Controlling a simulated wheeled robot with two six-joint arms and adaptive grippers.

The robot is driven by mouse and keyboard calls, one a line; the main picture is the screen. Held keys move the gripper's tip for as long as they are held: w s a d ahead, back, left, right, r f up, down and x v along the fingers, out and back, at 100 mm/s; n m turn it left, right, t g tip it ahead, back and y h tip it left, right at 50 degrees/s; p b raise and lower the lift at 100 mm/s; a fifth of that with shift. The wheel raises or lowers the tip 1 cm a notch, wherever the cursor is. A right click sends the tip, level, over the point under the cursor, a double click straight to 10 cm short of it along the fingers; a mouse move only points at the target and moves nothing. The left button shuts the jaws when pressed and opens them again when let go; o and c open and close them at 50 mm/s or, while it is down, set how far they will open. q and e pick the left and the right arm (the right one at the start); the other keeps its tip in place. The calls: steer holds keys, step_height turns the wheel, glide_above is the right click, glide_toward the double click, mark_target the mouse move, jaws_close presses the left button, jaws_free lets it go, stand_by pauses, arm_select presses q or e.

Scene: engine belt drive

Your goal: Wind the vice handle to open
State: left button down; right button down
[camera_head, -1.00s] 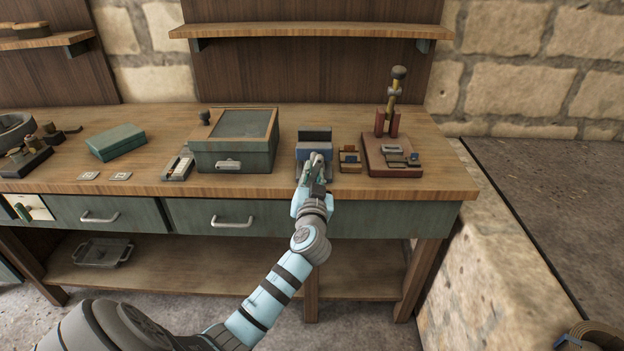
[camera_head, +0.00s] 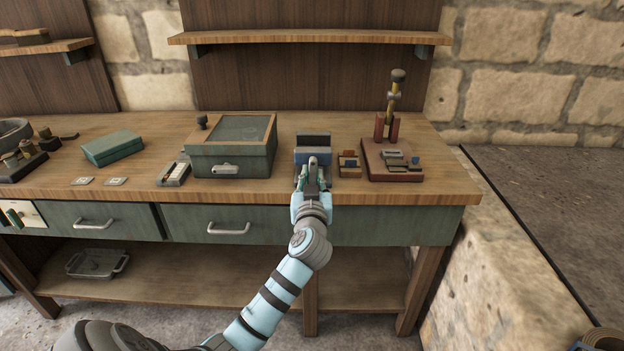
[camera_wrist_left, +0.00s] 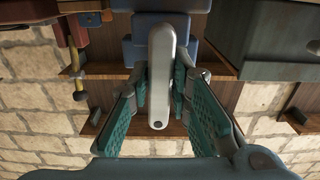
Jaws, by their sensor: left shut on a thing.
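The blue vice (camera_head: 313,141) stands near the bench's front edge, and its blue body (camera_wrist_left: 165,27) also shows in the left wrist view. The vice handle is a grey bar (camera_wrist_left: 162,60) that lies lengthwise between my left fingers in the wrist view. My left gripper (camera_head: 313,176) is in front of the vice. In the wrist view its green-padded fingers (camera_wrist_left: 158,95) are shut on the handle, one on each side. The gripper hides the lower front of the vice in the head view. My right gripper is not in view.
A green lidded box (camera_head: 231,161) stands left of the vice. A small wooden block holder (camera_head: 348,165) and a red-based stand with a brass column (camera_head: 378,168) stand to its right. A wooden shelf (camera_head: 310,38) hangs above. The bench's front strip is clear at the right.

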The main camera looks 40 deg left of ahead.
arm_select(q)
steer(key=c, duration=1.8)
jaws_free()
steer(key=shift+r, duration=0.2)
steer(key=shift+o, duration=1.4)
steer(key=shift+a+f, duration=0.1)
steer(key=shift+f, duration=0.1)
steer(key=v, duration=1.2)
